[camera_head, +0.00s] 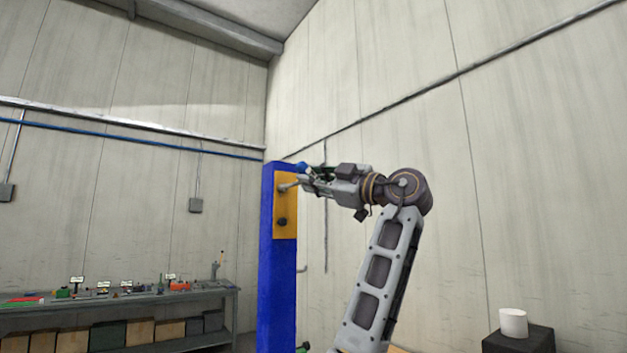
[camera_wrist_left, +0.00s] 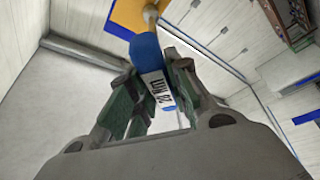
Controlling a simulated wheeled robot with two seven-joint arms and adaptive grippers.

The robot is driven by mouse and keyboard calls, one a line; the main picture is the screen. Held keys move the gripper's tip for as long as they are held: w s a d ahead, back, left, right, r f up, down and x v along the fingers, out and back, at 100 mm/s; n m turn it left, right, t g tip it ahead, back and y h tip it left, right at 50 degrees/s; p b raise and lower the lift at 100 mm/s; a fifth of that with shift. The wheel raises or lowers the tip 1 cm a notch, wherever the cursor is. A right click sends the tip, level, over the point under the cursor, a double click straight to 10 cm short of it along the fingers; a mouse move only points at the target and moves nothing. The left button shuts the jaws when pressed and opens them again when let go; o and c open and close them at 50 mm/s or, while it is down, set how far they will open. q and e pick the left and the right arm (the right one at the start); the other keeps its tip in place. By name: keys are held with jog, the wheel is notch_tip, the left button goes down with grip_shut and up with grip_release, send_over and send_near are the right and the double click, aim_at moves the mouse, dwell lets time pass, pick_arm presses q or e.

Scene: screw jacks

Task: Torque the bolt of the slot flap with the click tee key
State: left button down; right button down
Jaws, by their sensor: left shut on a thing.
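The slot flap (camera_head: 288,207) is a yellow plate on the upper part of a blue post (camera_head: 279,300). A dark round knob or bolt head (camera_head: 282,222) shows on its lower half. My left gripper (camera_head: 305,182) is shut on the blue handle of the click tee key (camera_head: 301,167), beside the flap's upper part. The key's grey shaft reaches the plate; whether it sits on a bolt there is hidden. In the left wrist view the blue handle (camera_wrist_left: 146,48), with a white label, lies between the fingers, and its shaft points to the yellow plate (camera_wrist_left: 127,14). My right gripper is not in view.
A workbench (camera_head: 120,299) with small items and labels stands at the back left, with boxes beneath. A white cylinder (camera_head: 513,322) stands on a dark block (camera_head: 519,341) at the lower right. Space right of the post is mostly free apart from my arm.

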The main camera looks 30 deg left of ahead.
pick_arm(q)
jog(key=shift+d, duration=0.15)
jog(key=shift+s+d, duration=0.3)
jog(key=shift+d, duration=0.25)
dwell(0.3)
jog(key=shift+s+d, duration=0.3)
jog(key=shift+d, duration=0.5)
jog(key=shift+s+d, duration=0.35)
jog(key=shift+d, duration=0.4)
jog(key=shift+s+d, duration=0.3)
jog(key=shift+d, duration=0.5)
jog(key=shift+r, duration=0.15)
